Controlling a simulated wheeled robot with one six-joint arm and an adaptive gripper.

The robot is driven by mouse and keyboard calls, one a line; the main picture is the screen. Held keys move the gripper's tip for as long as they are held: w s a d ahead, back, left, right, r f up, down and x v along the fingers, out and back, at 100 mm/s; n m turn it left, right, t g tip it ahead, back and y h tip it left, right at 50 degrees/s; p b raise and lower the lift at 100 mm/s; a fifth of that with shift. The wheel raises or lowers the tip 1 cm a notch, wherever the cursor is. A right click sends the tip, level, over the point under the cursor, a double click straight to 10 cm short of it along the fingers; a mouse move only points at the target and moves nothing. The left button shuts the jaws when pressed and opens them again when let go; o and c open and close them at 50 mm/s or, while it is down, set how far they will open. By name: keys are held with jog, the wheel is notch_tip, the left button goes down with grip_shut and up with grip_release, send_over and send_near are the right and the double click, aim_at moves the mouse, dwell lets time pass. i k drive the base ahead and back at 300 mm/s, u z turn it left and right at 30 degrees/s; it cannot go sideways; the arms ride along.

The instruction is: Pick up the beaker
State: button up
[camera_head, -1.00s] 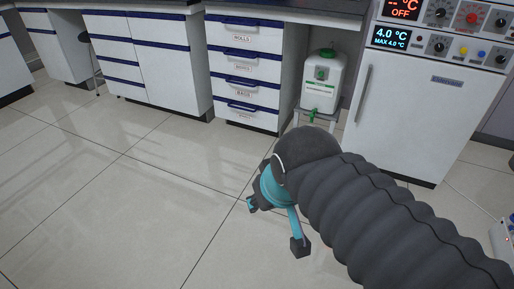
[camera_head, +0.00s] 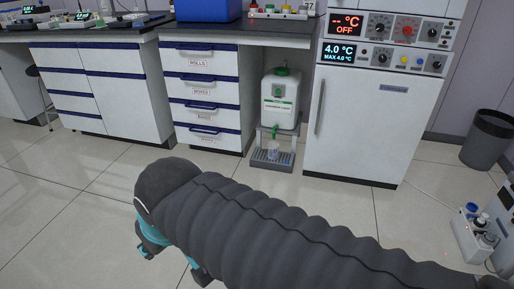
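A small clear beaker (camera_head: 273,151) stands upright on a grey drip tray (camera_head: 262,165), below the green tap of a white canister (camera_head: 281,99). My gripper (camera_head: 173,262) is at the lower left of the picture, over the floor, well in front of the beaker and to its left. Its teal and dark fingers are spread apart, and I see nothing between them. My black ribbed arm hides part of the gripper.
A white fridge-like unit (camera_head: 368,125) with display panels stands right of the canister. Drawers (camera_head: 205,95) stand to its left. A dark bin (camera_head: 486,140) and bottles in a carrier (camera_head: 478,235) are at the right. The tiled floor before the cabinets is open.

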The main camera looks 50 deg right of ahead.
aim_at(273, 146)
jog(key=z, duration=0.15)
jog(key=i, duration=1.55)
jog(key=z, duration=1.35)
jog(key=i, duration=0.9)
jog(key=z, duration=1.2)
jog(key=i, duration=0.2)
jog(key=z, duration=0.05)
